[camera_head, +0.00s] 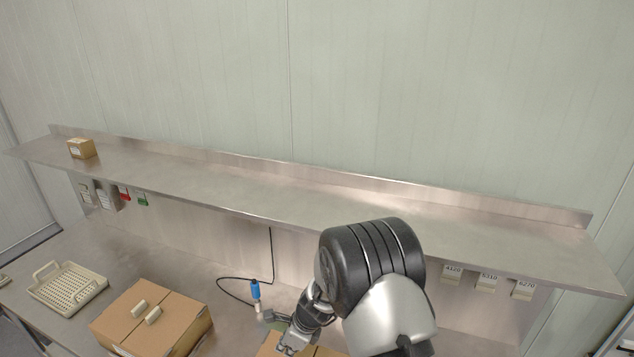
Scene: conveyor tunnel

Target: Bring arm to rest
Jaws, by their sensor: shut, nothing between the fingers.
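My arm (372,268) rises from the bottom edge in the head view, in front of the steel shelf. My gripper (287,348) points down at the bottom middle, small and partly cut by the frame edge. It is shut with nothing held. It is over or close to a cardboard box (322,352) at the bottom edge; I cannot tell whether they touch.
A steel shelf (300,200) runs along the wall, with a small box (81,148) at its left. On the bench below are a closed carton (150,330) with two small pale pieces on top, a perforated basket (68,288) and a blue-handled tool (255,291) on a cable.

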